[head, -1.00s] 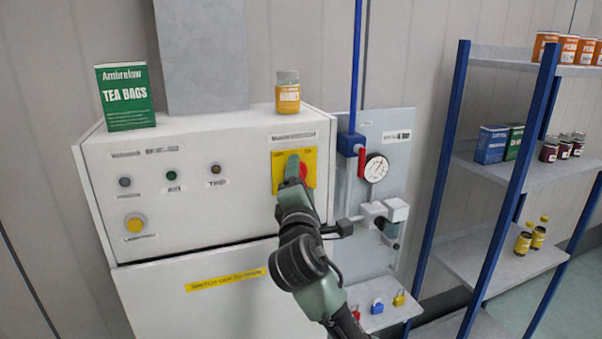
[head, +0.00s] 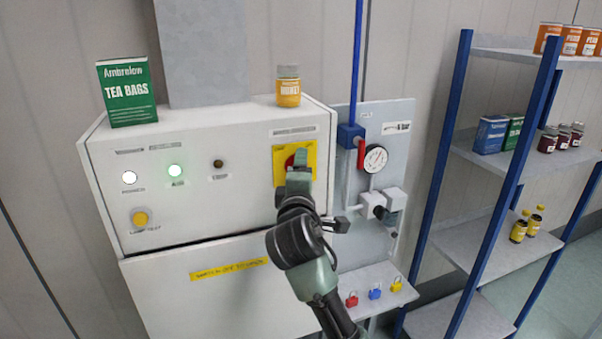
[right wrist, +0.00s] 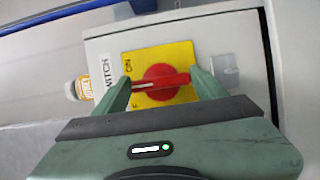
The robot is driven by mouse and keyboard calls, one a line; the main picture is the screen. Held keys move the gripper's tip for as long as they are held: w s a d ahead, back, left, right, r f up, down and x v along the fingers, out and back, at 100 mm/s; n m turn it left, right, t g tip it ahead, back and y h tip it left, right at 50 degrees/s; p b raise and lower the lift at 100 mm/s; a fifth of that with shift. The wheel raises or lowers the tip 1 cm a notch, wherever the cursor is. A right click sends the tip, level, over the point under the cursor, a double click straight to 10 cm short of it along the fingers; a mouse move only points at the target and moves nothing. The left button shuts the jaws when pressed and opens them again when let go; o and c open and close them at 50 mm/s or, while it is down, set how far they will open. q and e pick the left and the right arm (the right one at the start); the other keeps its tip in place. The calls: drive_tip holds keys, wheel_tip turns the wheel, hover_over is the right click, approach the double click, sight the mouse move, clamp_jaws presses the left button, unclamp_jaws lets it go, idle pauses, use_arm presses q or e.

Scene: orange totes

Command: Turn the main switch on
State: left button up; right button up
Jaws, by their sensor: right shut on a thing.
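The main switch is a red rotary handle (right wrist: 160,82) on a yellow plate (head: 308,150), set in the front of a white cabinet (head: 240,150). My right gripper (head: 298,162) covers most of the handle in the head view. In the right wrist view its two fingers (right wrist: 158,88) are at opposite ends of the handle, shut on it. The handle lies level across that view, with ON printed on the plate above it. The white lamp (head: 129,177) and the green lamp (head: 175,171) are lit; the trip lamp (head: 218,164) is dark. My left gripper is not in view.
A green tea box (head: 128,92) and a honey jar (head: 288,86) stand on the cabinet top. A gauge panel (head: 385,150) with a red lever is right of the cabinet. Padlocks (head: 375,292) sit on a ledge below. Shelving (head: 495,205) stands farther right.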

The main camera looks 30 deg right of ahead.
drive_tip(key=o, duration=1.4)
drive_tip(key=shift+c, duration=0.2)
drive_tip(key=b+v, duration=0.2)
drive_tip(key=v, duration=0.5)
drive_tip(key=shift+s+a+b, duration=0.2)
drive_tip(key=shift+s+b, duration=0.1)
drive_tip(key=shift+b, duration=0.1)
drive_tip(key=shift+f, duration=0.1)
